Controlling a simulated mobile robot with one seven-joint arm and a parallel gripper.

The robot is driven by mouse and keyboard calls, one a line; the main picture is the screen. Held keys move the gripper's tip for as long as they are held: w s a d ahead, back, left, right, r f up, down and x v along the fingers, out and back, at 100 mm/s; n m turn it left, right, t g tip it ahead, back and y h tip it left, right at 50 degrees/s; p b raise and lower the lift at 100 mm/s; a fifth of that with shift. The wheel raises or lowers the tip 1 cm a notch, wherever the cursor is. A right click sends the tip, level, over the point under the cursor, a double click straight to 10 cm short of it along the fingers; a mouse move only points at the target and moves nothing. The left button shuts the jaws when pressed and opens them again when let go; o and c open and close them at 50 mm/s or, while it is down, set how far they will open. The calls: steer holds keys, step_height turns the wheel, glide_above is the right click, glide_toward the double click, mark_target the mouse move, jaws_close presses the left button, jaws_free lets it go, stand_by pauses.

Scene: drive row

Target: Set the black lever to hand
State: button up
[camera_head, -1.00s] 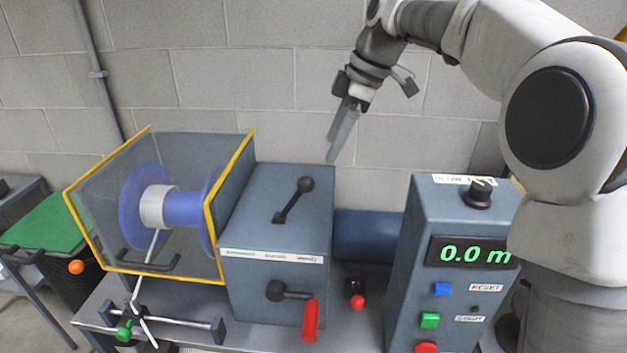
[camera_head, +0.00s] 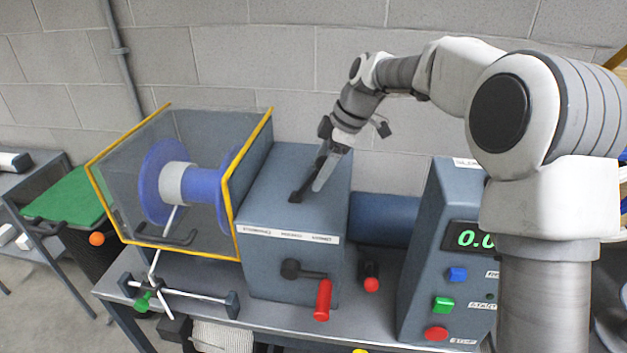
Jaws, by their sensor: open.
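The black lever (camera_head: 300,188) stands in a slot on top of the grey-blue gearbox (camera_head: 265,190). Its shaft tilts up to the right, and its knob is hidden behind or between my fingers. My gripper (camera_head: 320,175) is open and points down at the upper end of the lever. One finger shows on the lever's right side. I cannot tell whether the fingers touch it.
A yellow-framed guard (camera_head: 232,185) over a blue spool stands left of the gearbox. A red-handled crank (camera_head: 323,300) sticks out in front. A control box (camera_head: 425,270) with a green display and buttons stands right, partly behind my arm. A blue cylinder (camera_head: 378,218) lies between.

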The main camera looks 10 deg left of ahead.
mark_target(310, 181)
steer(key=shift+x, duration=1.8)
jaws_close()
